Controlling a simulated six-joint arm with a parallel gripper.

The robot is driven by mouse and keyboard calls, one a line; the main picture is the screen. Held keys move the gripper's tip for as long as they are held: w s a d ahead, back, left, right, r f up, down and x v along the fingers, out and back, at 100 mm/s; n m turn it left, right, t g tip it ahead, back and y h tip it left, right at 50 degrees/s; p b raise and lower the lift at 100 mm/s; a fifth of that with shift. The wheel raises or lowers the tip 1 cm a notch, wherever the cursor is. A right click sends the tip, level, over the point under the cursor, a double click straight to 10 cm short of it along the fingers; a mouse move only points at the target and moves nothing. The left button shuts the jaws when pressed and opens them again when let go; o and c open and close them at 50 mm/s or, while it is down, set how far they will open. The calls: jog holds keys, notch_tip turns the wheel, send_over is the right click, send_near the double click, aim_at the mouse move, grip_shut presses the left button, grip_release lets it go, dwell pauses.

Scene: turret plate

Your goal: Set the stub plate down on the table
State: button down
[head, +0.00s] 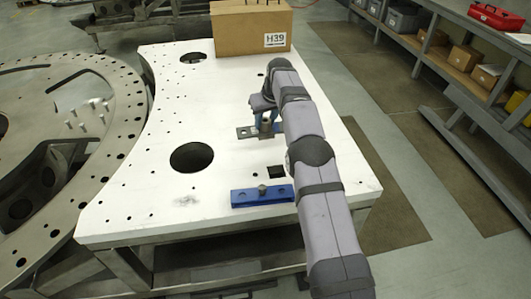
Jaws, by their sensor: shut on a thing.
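The stub plate (246,132) is a small flat grey plate with a hole near its left end and an upright grey stub. My gripper (266,124) points down over it and is shut on the stub. The plate looks level and is at or just above the white table (225,103); I cannot tell whether it touches. My arm hides part of its right side.
A blue bar (240,197) with a grey knob lies near the table's front edge. A cardboard box (235,30) labelled H39 stands at the back. The table has a large round hole, a square hole and several small holes. White surface is clear left of the plate.

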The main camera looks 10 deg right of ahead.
aim_at(265, 130)
jog(key=shift+w+r, duration=0.2)
jog(key=shift+r, duration=0.9)
jog(key=shift+s, duration=0.1)
jog(key=shift+s+r, duration=0.15)
jog(key=shift+r, duration=0.15)
jog(key=shift+s+f, duration=0.2)
jog(key=shift+s, duration=0.05)
jog(key=shift+f+p, duration=0.85)
jog(key=shift+f, duration=2.3)
